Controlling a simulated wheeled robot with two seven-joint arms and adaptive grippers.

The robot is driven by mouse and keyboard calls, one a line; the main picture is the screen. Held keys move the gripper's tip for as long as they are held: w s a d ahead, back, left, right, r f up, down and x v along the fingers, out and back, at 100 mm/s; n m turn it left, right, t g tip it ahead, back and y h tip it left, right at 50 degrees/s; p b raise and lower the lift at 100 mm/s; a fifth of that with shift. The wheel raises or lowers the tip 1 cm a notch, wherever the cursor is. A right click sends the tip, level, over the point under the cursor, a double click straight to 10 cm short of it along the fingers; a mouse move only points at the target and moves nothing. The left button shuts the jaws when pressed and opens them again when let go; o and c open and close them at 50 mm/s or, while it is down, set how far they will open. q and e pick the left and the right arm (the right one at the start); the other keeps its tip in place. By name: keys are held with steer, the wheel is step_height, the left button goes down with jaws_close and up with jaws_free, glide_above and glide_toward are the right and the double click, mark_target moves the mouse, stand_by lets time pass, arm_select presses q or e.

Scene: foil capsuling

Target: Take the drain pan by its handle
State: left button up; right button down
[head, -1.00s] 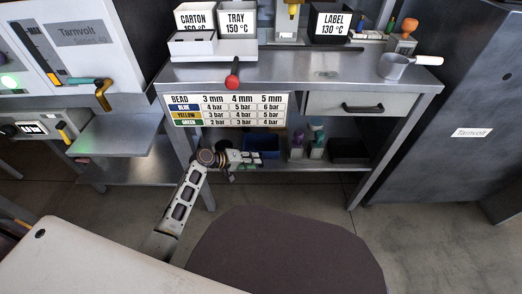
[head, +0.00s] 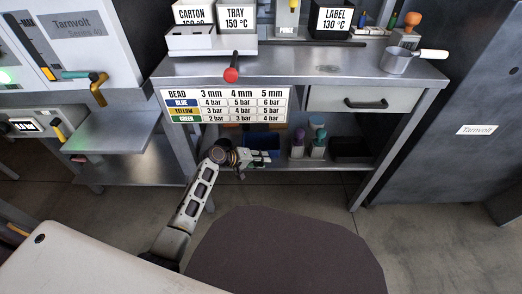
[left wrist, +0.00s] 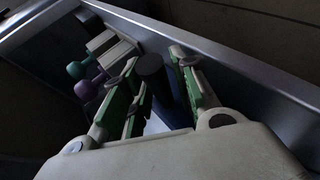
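The blue pan (head: 262,141), which I take for the drain pan, sits on the lower shelf under the bench and is partly hidden by my left gripper. My left gripper (head: 272,157) is in front of it at the shelf's front. In the left wrist view, my left gripper (left wrist: 155,65) is open, its green-padded fingers spread. A dark rounded handle (left wrist: 152,72) shows between the fingers, with the blue pan (left wrist: 180,88) beside and beyond it. I cannot tell whether a finger touches the handle. My right gripper is out of view.
Bottles with purple and teal tops (head: 318,140) stand right of the pan, and also show in the wrist view (left wrist: 88,88). A dark bin (head: 350,147) is farther right. The bead chart (head: 226,106) hangs above. A metal pot (head: 396,60) stands on the bench (head: 300,68).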

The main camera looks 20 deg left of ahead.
arm_select(q)
steer(key=shift+c, duration=0.2)
stand_by(0.3)
jaws_close()
steer(key=shift+r, duration=0.15)
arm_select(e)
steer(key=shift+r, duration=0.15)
